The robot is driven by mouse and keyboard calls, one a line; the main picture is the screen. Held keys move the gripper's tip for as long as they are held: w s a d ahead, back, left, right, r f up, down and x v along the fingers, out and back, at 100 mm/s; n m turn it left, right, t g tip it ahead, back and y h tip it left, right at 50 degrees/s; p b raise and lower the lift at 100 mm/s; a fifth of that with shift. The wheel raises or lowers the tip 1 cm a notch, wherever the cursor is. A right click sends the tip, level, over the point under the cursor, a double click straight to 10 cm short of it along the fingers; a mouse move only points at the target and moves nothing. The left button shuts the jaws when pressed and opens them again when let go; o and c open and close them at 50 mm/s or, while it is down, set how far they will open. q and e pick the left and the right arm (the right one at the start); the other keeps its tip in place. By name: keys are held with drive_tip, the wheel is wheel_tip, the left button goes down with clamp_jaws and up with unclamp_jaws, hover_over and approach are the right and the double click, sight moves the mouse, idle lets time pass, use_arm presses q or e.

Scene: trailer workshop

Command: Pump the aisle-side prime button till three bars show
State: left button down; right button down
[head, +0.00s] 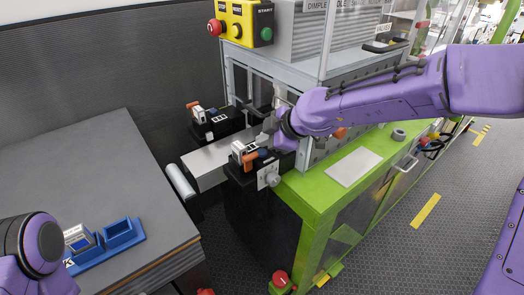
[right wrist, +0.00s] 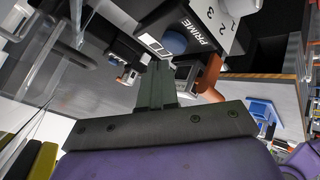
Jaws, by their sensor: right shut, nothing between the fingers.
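In the right wrist view, a black block marked PRIME carries a round blue button (right wrist: 174,41) and a small white display (right wrist: 152,45); I cannot read how many bars are lit. The numbers 1, 2, 3 stand on the pale face beside it. My right gripper (right wrist: 158,66) is shut and empty, its fingertips just short of the button; I cannot tell whether they touch. In the head view my right gripper (head: 272,122) is over the nearer black unit (head: 240,174), which has an orange handle (head: 255,156). A similar unit (head: 212,124) stands farther back. My left gripper does not show.
A grey table (head: 90,170) at left holds a blue tray (head: 121,234). A yellow button box (head: 241,22) sits above the units. A green machine frame (head: 308,205) with a pale plate (head: 352,167) stands at right. The aisle floor beyond is clear.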

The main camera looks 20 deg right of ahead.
sight(264, 153)
idle(0.8)
drive_tip(key=shift+f+b, duration=0.35)
drive_tip(key=shift+f, duration=0.05)
drive_tip(key=shift+f+b, duration=0.35)
drive_tip(key=shift+f, duration=0.15)
idle(0.7)
drive_tip(key=shift+r+p, duration=0.85)
drive_tip(key=shift+r, duration=0.05)
wheel_tip(264, 153, up, 5)
drive_tip(key=p, duration=0.4)
drive_tip(key=shift+r+p, duration=0.1)
drive_tip(key=shift+p, duration=0.3)
idle(0.3)
